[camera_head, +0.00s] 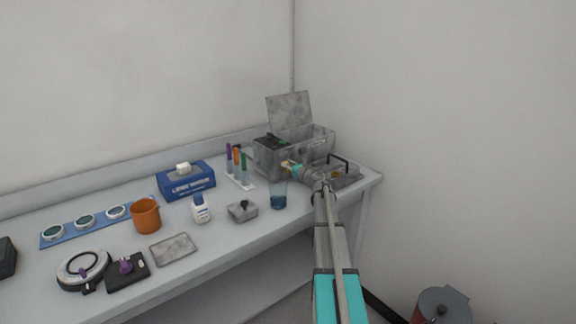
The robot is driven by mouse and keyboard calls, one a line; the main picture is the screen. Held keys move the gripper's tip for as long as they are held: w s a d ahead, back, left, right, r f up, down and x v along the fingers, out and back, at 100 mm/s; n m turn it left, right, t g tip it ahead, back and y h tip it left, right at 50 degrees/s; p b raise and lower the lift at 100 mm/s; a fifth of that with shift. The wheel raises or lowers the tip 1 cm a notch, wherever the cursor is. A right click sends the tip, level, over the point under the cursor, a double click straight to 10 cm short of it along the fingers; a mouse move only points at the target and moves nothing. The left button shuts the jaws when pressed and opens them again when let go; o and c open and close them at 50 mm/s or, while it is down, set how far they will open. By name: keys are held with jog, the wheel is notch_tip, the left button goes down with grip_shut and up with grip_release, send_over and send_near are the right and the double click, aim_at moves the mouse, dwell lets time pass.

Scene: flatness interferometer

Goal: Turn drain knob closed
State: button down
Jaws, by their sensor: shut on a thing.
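A grey metal bath (265,160) with its lid (290,113) raised stands at the back right of the bench. My gripper (288,167) reaches to the lower front of this bath from the right. It is shut on the drain knob there. The fingers hide the knob almost wholly, so its angle cannot be told.
A shallow tray (348,181) with a dark handle lies right of the bath, close to my arm. A glass of blue liquid (279,195), a small grey block (242,211) and a tube rack (243,184) stand to the left. An orange cup (146,215) is farther left.

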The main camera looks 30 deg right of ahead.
jog(key=shift+d+m, duration=0.15)
jog(key=shift+m, duration=0.55)
jog(key=c, duration=0.6)
grip_release()
jog(key=s, duration=0.8)
jog(key=s+d, duration=0.1)
jog(key=s, duration=0.3)
